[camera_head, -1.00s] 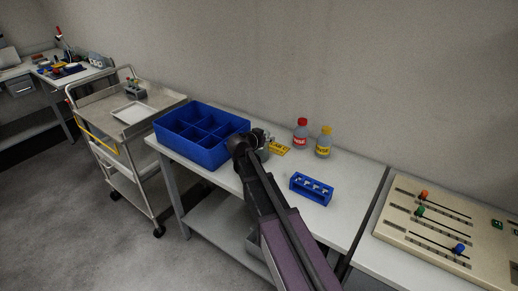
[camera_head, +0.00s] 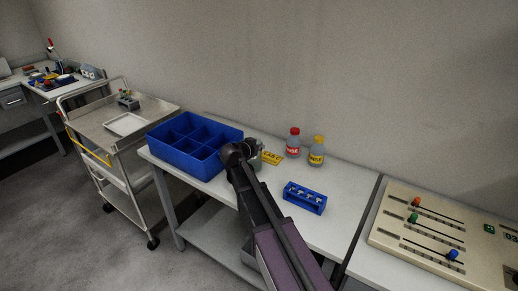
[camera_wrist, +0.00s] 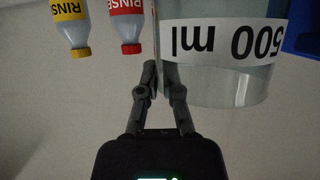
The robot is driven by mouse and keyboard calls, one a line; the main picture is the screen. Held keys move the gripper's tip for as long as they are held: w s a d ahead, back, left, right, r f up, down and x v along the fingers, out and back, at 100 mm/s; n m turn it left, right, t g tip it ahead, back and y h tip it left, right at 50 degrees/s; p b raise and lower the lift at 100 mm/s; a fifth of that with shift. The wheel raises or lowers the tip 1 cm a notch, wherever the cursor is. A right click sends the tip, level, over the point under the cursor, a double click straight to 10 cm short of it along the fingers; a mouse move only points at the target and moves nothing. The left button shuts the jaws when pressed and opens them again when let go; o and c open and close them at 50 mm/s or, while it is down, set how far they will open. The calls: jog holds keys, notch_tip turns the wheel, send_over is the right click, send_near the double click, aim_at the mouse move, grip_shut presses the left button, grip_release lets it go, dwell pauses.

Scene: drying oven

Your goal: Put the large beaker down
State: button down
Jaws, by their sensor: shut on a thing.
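The large beaker (camera_wrist: 218,75) is clear glass with a white "500 ml" band and appears upside down in the wrist view. My gripper (camera_wrist: 160,72) is shut on the beaker's wall at its left edge in that view. In the head view, my gripper (camera_head: 239,153) is over the white table, right beside the blue divided bin. The beaker (camera_head: 256,154) shows there only as a small grey piece, mostly hidden behind my gripper. I cannot tell whether its base touches the table.
The blue bin (camera_head: 212,165) is just left. Red-capped (camera_head: 293,143) and yellow-capped (camera_head: 316,152) bottles stand to the right. A blue rack (camera_head: 305,198) stands nearer. The table (camera_head: 340,212) is bare right of the rack.

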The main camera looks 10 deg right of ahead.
jog(key=shift+r+p, duration=1.7)
jog(key=shift+r, duration=0.1)
jog(key=s, duration=1.6)
jog(key=shift+r+p, duration=0.4)
jog(key=shift+r, duration=0.05)
